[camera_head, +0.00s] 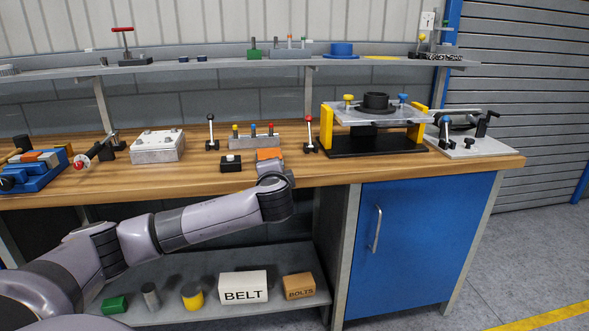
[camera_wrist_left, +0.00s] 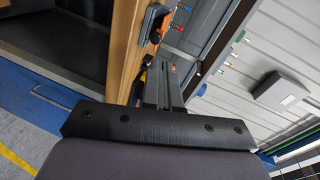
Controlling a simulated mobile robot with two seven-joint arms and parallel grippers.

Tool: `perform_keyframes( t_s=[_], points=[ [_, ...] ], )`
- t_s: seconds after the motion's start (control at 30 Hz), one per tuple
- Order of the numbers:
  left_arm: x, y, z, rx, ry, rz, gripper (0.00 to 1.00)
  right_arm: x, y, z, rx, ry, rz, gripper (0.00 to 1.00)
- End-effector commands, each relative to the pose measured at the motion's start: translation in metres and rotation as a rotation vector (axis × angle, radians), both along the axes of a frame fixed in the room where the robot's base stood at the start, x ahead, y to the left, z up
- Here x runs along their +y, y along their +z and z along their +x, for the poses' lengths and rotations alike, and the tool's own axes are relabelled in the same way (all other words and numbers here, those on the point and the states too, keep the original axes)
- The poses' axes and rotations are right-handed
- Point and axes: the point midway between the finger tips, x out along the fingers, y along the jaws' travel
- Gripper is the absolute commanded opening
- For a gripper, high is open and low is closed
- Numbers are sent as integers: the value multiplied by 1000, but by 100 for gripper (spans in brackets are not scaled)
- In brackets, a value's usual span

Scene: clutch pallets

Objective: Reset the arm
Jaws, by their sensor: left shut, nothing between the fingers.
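My left arm reaches in from the left in the head view, with its wrist (camera_head: 275,197) at the bench's front edge. My left gripper (camera_wrist_left: 157,66) shows in the left wrist view as two dark fingers held together, with nothing between them. In the head view the gripper is largely hidden by the wrist. A small orange-topped block (camera_head: 269,155) shows on the bench just beyond the wrist. I cannot tell whether the gripper touches it. My right gripper is in neither view.
The wooden bench (camera_head: 400,171) holds a grey block with coloured pegs (camera_head: 254,142), upright levers, a white block (camera_head: 157,147) and a yellow-legged fixture (camera_head: 415,130). A blue cabinet (camera_head: 425,240) stands below right. The lower shelf holds BELT (camera_head: 244,287) and BOLTS (camera_head: 299,287) boxes.

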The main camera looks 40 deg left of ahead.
Motion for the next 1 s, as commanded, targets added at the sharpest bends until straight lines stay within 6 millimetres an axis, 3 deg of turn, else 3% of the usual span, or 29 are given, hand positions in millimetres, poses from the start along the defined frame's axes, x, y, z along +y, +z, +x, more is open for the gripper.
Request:
perform_keyframes(
  t_s=[0.23, 0.37, 0.53, 0.67, 0.8, 1.0],
  points=[
    [0, -1, 0, 1, -1, -1, 0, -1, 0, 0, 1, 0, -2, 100],
    [-16, -19, 2, 22, -46, -37, 0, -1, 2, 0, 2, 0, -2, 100],
    [-74, -83, -3, 88, -199, -186, 0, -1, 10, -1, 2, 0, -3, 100],
    [-127, -137, -21, 131, -318, -352, 0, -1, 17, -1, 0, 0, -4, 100],
    [-179, -182, -52, 157, -408, -542, 0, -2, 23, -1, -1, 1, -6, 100],
    [-237, -227, -109, 152, -459, -817, 0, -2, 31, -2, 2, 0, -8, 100]
  ],
)
